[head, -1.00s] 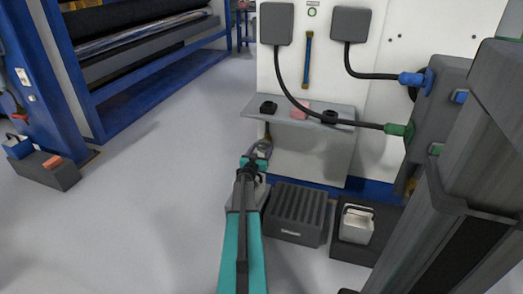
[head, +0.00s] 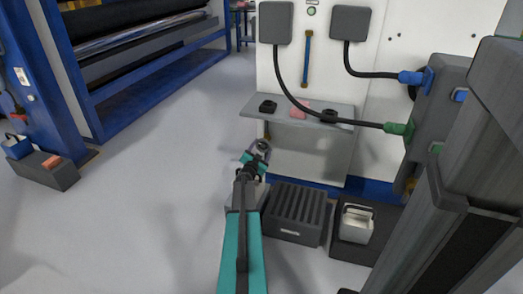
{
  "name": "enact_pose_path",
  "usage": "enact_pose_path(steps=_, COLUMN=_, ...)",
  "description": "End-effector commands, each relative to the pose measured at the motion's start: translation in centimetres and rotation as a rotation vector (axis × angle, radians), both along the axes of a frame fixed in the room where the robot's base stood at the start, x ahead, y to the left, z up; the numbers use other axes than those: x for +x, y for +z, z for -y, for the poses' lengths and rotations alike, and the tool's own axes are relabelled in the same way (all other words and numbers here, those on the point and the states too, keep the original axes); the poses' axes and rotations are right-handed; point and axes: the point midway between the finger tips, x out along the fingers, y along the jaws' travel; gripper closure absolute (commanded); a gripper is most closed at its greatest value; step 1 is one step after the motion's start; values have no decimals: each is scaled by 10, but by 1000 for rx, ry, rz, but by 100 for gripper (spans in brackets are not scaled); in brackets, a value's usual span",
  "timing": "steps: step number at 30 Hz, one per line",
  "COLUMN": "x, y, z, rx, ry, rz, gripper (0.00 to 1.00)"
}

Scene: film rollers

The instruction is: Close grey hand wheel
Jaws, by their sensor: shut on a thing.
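The grey hand wheel (head: 263,146) shows as a small ring just below the left end of the grey shelf, low in front of the white cabinet. My gripper (head: 257,158), at the end of the teal arm, is at the wheel and shut on it. The wrist and jaws hide the lower part of the wheel and the exact contact.
A grey shelf (head: 300,108) with small black items and a pink block sticks out above the wheel. A ribbed dark crate (head: 296,212) stands right of my arm, and a dark tray with a white canister (head: 357,223) further right.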

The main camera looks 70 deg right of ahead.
Motion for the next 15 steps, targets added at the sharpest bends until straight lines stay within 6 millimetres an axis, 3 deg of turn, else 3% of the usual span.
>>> enact_pose_path(steps=11, x=-1, y=2, z=2, rx=-2, ry=-2, rz=8, gripper=60)
enact_pose_path(steps=12, x=-1, y=2, z=2, rx=-2, ry=-2, rz=8, gripper=34)
enact_pose_path(steps=15, x=-1, y=1, z=2, rx=-2, ry=-1, rz=7, gripper=19)
